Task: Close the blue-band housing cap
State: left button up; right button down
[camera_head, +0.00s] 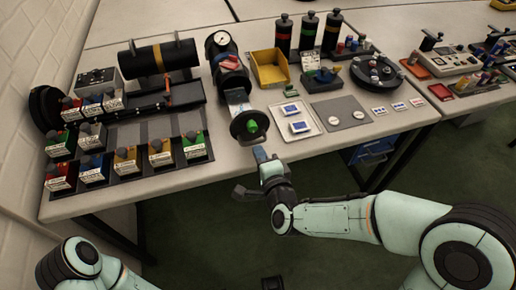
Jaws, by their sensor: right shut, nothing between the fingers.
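A dark housing (229,72) lies on the table below a round gauge (220,41), with a pale and blue section (238,98) at its near end. A black round disc with a green centre (250,126), which looks like the cap, stands at the front of that section near the table's edge. I cannot tell whether it touches the housing, and I make out no clear blue band. My right gripper (262,155) is shut and empty, just in front of and below the disc, apart from it. My left arm shows at the lower left; its gripper is out of view.
Several small labelled boxes (127,161) stand to the left. A white tray (315,130) and a grey mat (341,111) lie to the right. A yellow bin (269,69) and banded black cylinders (308,33) stand behind.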

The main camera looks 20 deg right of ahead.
pick_arm(q)
jog(key=shift+w, duration=0.1)
pick_arm(e)
jog(key=shift+x, duration=0.9)
